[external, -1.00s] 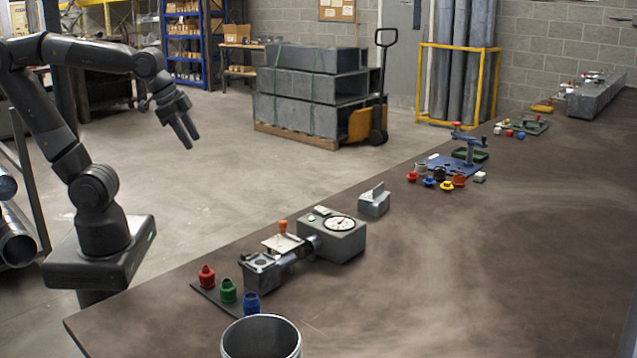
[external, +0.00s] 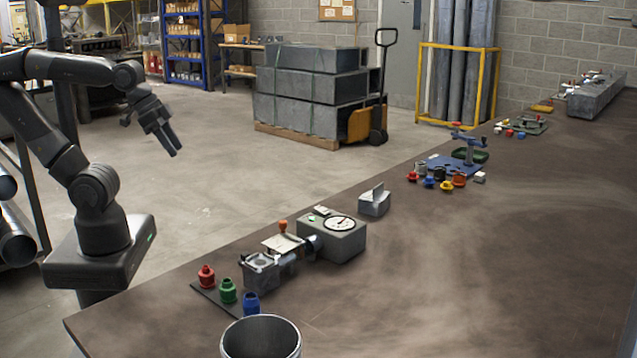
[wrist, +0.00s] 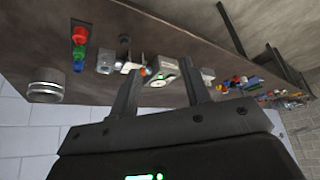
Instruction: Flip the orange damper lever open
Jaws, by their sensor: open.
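The orange damper lever (external: 283,227) stands up from a small pale plate on the duct fixture (external: 262,268), at the front middle of the bench in the external view. It shows as a small orange spot in the wrist view (wrist: 146,71), between my fingers. A grey box with a round dial (external: 333,237) sits just right of the fixture. My gripper (external: 171,148) is open and empty, held above the floor to the left of the bench, well apart from the lever. In the wrist view its two fingers (wrist: 160,92) are spread.
Red, green and blue pieces (external: 228,291) stand left of the fixture. An open metal cylinder (external: 261,338) is at the front edge. A grey block (external: 374,203) and a blue board (external: 455,165) with coloured parts lie farther back. The bench's right side is clear.

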